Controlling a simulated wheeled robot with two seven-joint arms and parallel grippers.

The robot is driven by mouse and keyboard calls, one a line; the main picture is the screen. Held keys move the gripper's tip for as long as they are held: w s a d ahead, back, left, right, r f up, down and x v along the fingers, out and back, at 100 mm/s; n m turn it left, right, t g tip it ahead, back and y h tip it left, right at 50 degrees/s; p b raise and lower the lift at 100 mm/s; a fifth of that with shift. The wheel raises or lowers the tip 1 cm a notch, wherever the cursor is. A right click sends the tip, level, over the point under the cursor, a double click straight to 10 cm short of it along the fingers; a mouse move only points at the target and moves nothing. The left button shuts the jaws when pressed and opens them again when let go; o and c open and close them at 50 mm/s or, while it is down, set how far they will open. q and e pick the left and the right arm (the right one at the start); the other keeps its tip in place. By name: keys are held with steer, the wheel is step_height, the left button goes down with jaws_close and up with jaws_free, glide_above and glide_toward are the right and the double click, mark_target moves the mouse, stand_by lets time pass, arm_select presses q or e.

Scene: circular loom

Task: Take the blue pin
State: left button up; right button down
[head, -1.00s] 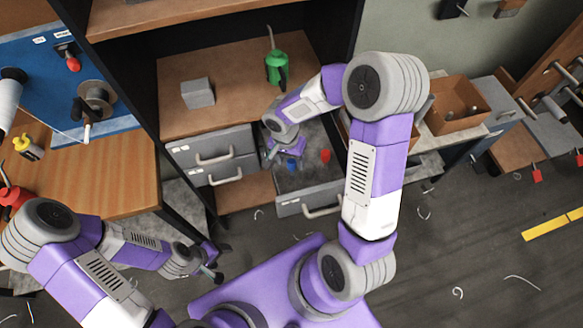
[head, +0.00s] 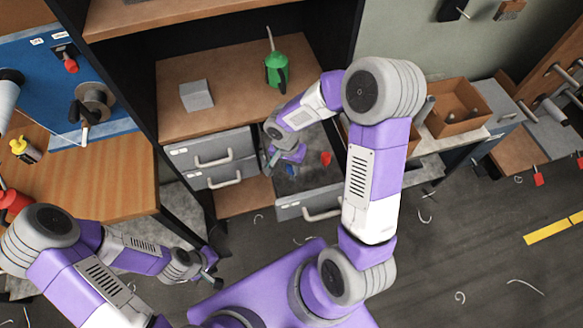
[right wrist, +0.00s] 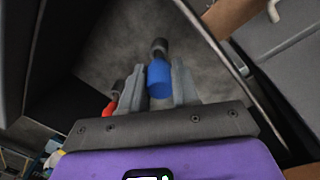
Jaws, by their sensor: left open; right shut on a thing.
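The blue pin (right wrist: 159,79) sits between the two fingers of my right gripper (right wrist: 158,88) in the right wrist view, and the gripper is shut on it. A darker grey end of the pin points away from the gripper. In the head view my right gripper (head: 287,156) is down inside the open drawer (head: 313,203), and only a little of the blue pin (head: 291,170) shows beside it. My left gripper (head: 213,272) is open and empty, low at the left, away from the drawer.
A red pin (head: 325,158) stands in the drawer to the right of my right gripper. A brown open box (head: 457,108) stands at the right. Drawer walls surround my right gripper.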

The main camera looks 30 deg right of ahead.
steer(key=shift+r, duration=0.1)
steer(key=shift+r+p, duration=1.35)
steer(key=shift+r, duration=1.2)
